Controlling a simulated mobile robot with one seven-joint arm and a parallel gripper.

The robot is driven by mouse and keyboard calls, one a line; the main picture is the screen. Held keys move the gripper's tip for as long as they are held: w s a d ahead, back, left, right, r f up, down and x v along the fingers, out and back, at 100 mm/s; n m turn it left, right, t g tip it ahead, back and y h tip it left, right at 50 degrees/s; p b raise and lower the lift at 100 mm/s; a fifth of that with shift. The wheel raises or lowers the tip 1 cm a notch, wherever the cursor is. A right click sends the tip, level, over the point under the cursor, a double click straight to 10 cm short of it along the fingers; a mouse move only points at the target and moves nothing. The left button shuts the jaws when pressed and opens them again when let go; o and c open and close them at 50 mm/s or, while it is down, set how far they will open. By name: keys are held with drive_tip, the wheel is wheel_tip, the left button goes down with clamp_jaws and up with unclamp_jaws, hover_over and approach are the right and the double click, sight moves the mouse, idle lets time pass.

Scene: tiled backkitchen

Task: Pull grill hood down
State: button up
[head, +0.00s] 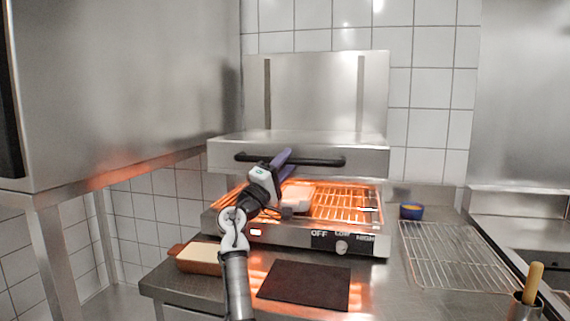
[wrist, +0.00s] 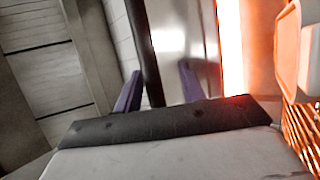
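The grill hood (head: 298,153) is a steel box raised above the glowing grill, with a clear gap below it. Its black bar handle (head: 318,161) runs along the front face. My gripper (head: 283,158) is at the left half of the handle, its purple fingers overlapping it in the head view. In the wrist view, the fingers (wrist: 158,88) stand apart, and the dark handle bar (wrist: 148,55) shows between them, close to the left finger. I cannot tell whether either finger touches it.
A pale item (head: 298,197) lies on the orange-lit grate (head: 345,203). On the counter are a brown dish (head: 200,260), a dark mat (head: 304,286), a wire rack (head: 455,255) and a blue bowl (head: 411,211). A large steel cabinet (head: 120,90) stands left.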

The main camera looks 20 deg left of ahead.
drive_tip(key=shift+r, duration=0.15)
drive_tip(key=shift+s, duration=0.1)
drive_tip(key=b+v, duration=0.2)
drive_tip(key=v, duration=1.1)
drive_tip(key=shift+s+f+b, duration=0.2)
drive_tip(key=shift+f+b, duration=0.1)
drive_tip(key=shift+b, duration=0.05)
drive_tip(key=shift+a, duration=0.1)
